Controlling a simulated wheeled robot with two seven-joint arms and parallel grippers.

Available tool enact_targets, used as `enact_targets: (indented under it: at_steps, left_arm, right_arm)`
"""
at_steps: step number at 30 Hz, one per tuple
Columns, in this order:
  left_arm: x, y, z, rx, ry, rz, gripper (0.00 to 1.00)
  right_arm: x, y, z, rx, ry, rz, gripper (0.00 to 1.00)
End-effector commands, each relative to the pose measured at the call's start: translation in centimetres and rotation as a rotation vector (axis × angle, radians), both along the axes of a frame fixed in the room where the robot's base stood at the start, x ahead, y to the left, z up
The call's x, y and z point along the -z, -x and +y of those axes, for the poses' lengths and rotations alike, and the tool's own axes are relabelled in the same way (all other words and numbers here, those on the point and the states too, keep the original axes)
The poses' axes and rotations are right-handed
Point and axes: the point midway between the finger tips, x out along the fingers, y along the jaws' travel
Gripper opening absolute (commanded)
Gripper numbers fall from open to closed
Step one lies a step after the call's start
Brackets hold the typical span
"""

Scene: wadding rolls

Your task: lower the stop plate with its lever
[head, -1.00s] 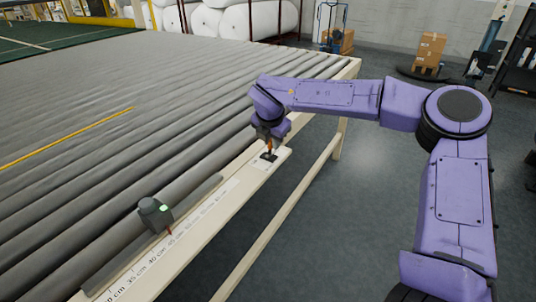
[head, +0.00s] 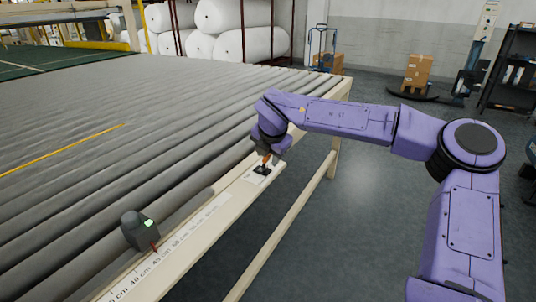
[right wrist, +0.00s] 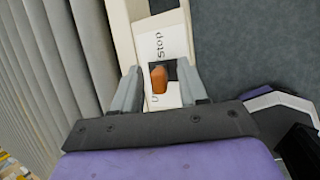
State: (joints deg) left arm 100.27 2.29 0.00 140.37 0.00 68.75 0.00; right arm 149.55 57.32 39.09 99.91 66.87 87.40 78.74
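The lever shows as an orange handle (right wrist: 159,78) in the right wrist view, over a white label reading "Stop" and, partly hidden, a word starting with "U". In the head view the lever's dark base (head: 262,170) sits on the cream table rail. My right gripper (right wrist: 159,88) is open, with its two fingers on either side of the handle and small gaps visible. In the head view the right gripper (head: 268,156) is mostly hidden by its own wrist. A grey strip (head: 190,205) runs beside the ruler; I cannot tell surely whether it is the stop plate. My left gripper is not in view.
A dark grey device with a green light (head: 140,230) stands beside the ruler (head: 190,235) on the rail. Grey rolls (head: 130,130) cover the table to the left. Open floor (head: 370,220) lies right of the table. Boxes (head: 418,72) stand at the back.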

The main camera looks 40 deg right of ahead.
Motion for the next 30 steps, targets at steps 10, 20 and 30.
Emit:
enact_targets:
  at_steps: [10,20,30]
  left_arm:
    - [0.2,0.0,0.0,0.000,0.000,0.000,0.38]
    - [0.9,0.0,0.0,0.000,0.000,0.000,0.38]
    - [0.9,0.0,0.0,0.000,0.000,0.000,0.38]
  right_arm:
    - [-1.3,0.5,0.4,-0.001,0.000,-0.004,0.43]
    - [-7.7,3.8,2.1,0.000,0.000,-0.003,0.43]
    - [-9.2,4.6,2.4,0.000,-0.001,0.000,0.43]
